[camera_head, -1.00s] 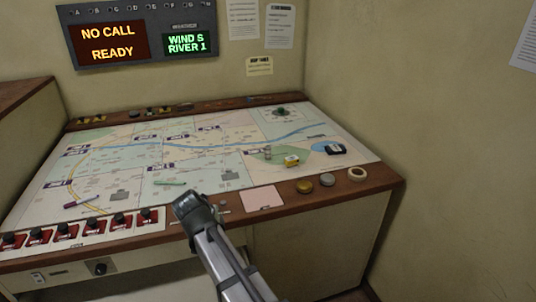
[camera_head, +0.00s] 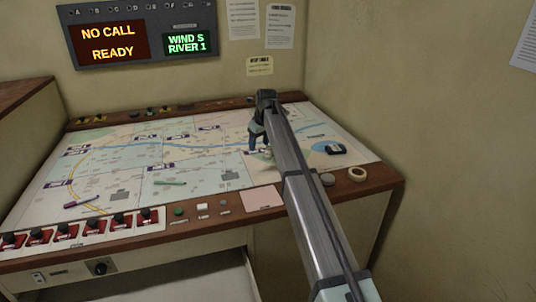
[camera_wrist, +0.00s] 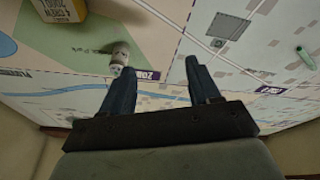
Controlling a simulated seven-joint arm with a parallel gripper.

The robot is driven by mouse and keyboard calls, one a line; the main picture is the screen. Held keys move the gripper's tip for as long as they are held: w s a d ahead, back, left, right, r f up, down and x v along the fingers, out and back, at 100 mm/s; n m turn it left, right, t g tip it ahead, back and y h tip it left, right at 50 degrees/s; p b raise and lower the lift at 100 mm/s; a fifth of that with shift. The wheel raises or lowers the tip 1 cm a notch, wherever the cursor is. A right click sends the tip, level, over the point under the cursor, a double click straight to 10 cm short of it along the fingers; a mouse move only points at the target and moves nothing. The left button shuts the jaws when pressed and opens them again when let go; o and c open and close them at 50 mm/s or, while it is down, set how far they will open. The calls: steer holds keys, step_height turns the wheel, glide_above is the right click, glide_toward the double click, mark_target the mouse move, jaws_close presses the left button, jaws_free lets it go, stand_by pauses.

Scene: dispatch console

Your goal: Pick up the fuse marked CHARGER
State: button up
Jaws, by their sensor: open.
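I cannot make out a fuse marked CHARGER in either view. My gripper (camera_head: 259,140) is over the right-middle part of the map table. In the wrist view my gripper (camera_wrist: 158,72) has its two fingers wide apart, with only map surface between them. A small pale grey cylinder (camera_wrist: 120,54) stands just beyond the left fingertip. I cannot tell whether they touch, and I read no marking on it. A yellow block (camera_wrist: 58,16) with dark lettering, partly cut off, lies further to the left. In the head view my arm hides that block.
A dark device (camera_head: 335,149) and a cream ring (camera_head: 357,174) lie to the right of my arm. A purple marker (camera_head: 80,202) and a green marker (camera_head: 170,183) lie on the map. Red switches (camera_head: 66,229) line the front left. A pink sheet (camera_head: 262,198) lies in front.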

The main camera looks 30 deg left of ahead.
steer(key=n, duration=0.2)
glide_toward(267, 150)
steer(key=shift+g, duration=0.3)
steer(key=f, duration=0.2)
steer(key=w+a+f, duration=0.1)
steer(key=f, duration=0.1)
steer(key=w+f, duration=0.1)
steer(key=f, duration=0.1)
steer(key=shift+w+a+f, duration=0.1)
steer(key=shift+w+a, duration=0.05)
steer(key=shift+a, duration=0.2)
steer(key=shift+x, duration=2.6)
steer(key=shift+w+a, duration=0.1)
steer(key=shift+w, duration=0.05)
steer(key=c, duration=1.1)
steer(key=shift+r, duration=0.2)
